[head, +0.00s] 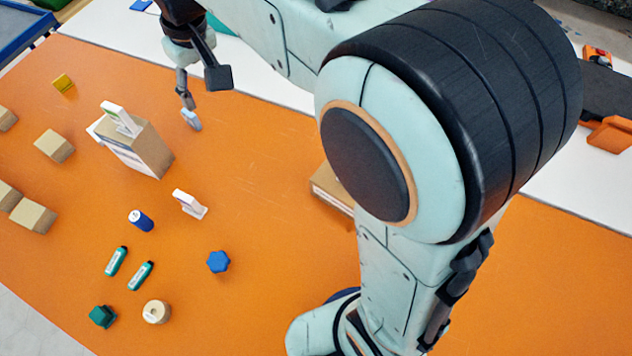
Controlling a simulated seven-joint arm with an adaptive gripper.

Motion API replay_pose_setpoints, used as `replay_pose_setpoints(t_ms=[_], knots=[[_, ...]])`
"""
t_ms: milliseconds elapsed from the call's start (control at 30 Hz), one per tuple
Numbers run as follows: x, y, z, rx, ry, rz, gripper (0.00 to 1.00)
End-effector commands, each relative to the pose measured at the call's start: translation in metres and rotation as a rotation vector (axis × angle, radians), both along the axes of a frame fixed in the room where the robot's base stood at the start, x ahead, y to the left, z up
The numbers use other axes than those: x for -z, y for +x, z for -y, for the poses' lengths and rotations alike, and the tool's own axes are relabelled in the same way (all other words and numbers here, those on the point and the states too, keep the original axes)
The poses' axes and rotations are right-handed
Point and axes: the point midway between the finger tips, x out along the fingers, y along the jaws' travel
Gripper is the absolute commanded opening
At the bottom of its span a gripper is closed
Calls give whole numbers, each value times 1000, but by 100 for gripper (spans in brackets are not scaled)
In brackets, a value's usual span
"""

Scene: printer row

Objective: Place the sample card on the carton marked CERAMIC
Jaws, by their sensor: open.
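A tall cardboard carton (148,152) stands on the orange surface at left, with a white label on its front too small to read. A white upright card with a green mark (121,118) is on top of it. A similar white card with a pinkish mark (188,204) stands on the orange surface below and right of that carton. I cannot tell which is the sample card. A second carton (332,188) is partly hidden behind my arm; no marking is readable. My gripper (205,98) is open, with nothing visible between its fingers, up and right of the tall carton.
Several small tan boxes (54,146) and a yellow block (64,83) lie at left. A blue cylinder (141,220), teal tubes (116,261), a blue hexagonal piece (218,262), a cream roll (156,311) and a teal block (102,316) lie in front. The orange surface (262,175) is clear mid-picture.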

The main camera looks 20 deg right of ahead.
Motion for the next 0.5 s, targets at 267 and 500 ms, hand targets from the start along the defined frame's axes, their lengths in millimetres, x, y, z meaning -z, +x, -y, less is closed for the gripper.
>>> replay_pose_setpoints(t_ms=[267,500], knots=[[45,-177,88,292,-15,-157,42],[74,-231,98,374,-5,-212,42]])
